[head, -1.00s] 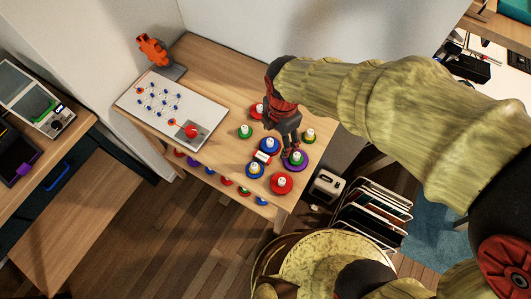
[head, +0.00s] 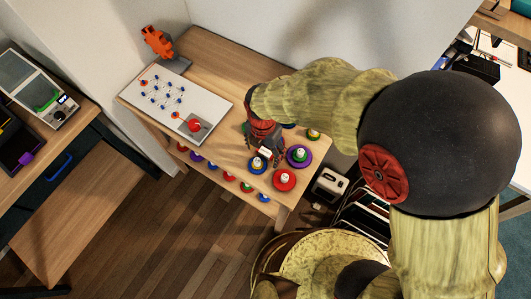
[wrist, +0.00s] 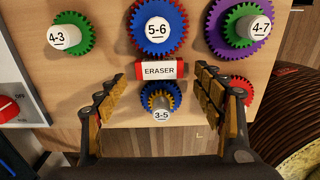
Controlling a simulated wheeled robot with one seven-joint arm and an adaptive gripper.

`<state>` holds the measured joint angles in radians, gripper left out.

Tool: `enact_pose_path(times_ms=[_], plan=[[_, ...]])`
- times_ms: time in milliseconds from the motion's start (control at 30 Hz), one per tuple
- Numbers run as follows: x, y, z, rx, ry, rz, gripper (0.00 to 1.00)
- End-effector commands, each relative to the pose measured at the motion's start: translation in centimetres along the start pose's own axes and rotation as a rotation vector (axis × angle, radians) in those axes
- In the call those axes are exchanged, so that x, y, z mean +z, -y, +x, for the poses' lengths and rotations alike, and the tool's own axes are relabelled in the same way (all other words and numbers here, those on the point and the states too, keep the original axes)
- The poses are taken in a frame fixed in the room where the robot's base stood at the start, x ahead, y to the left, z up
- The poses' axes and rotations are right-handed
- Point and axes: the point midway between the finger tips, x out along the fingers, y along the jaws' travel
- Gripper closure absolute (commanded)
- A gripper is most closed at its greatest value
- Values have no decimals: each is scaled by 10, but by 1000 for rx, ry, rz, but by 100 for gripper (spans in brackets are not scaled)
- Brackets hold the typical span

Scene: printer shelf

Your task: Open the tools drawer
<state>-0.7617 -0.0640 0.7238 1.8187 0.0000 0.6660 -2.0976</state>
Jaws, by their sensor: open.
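A dark drawer front with a blue handle (head: 59,167) is under the desk at the left of the head view, and it looks shut. No label on it can be read, so I cannot tell if it is the tools drawer. My gripper (head: 264,152) is far to the right of it, over the gear table. In the wrist view my gripper (wrist: 160,80) is open, with its fingers on either side of the white and red eraser (wrist: 159,70) and a small blue-yellow gear. Nothing is visibly held, and I cannot tell its height above them.
The gear table (head: 225,75) holds several coloured gears, a white board (head: 165,95) and an orange figure (head: 157,40). A wooden board (head: 75,215) lies below the desk drawer. Open wooden floor (head: 165,235) is between desk and table.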

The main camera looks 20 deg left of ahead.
Motion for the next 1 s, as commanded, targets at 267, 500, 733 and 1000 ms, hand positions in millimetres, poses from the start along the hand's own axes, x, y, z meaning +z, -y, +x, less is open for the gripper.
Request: enact_pose_path(times_ms=[267,500,733,1000], plan=[[0,-1,6,3,2,0,32],[0,-1,6,3,2,0,45],[0,-1,6,3,2,0,58],[0,-1,6,3,2,0,73]])
